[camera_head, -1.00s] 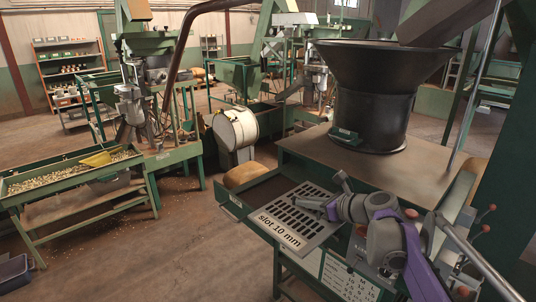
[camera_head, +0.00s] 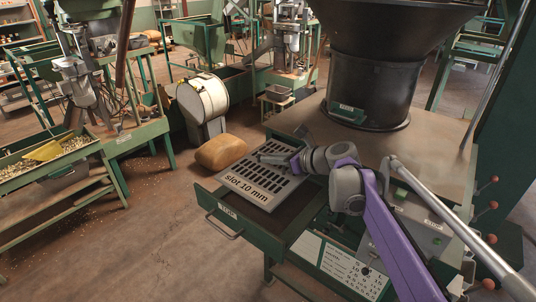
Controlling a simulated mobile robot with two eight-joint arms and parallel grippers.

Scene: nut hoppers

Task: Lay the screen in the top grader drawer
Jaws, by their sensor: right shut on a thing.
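The screen (camera_head: 246,192) is a grey slotted plate marked "slot 10 mm". It shows over the left, inner part of the open top grader drawer (camera_head: 239,227), a green drawer with a handle and a "TOP" label on its front. I cannot tell whether the screen touches the drawer's floor or rim. The fingertips are small and partly hidden. The drawer's dark floor shows bare to the right of the screen. My left gripper is out of view.
A big black hopper (camera_head: 370,80) stands on the grader top (camera_head: 425,150) behind the arm. A brown sack (camera_head: 221,152) lies just beyond the drawer's left side. A green trough of nuts (camera_head: 45,158) stands at left. The floor in front of the drawer is clear.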

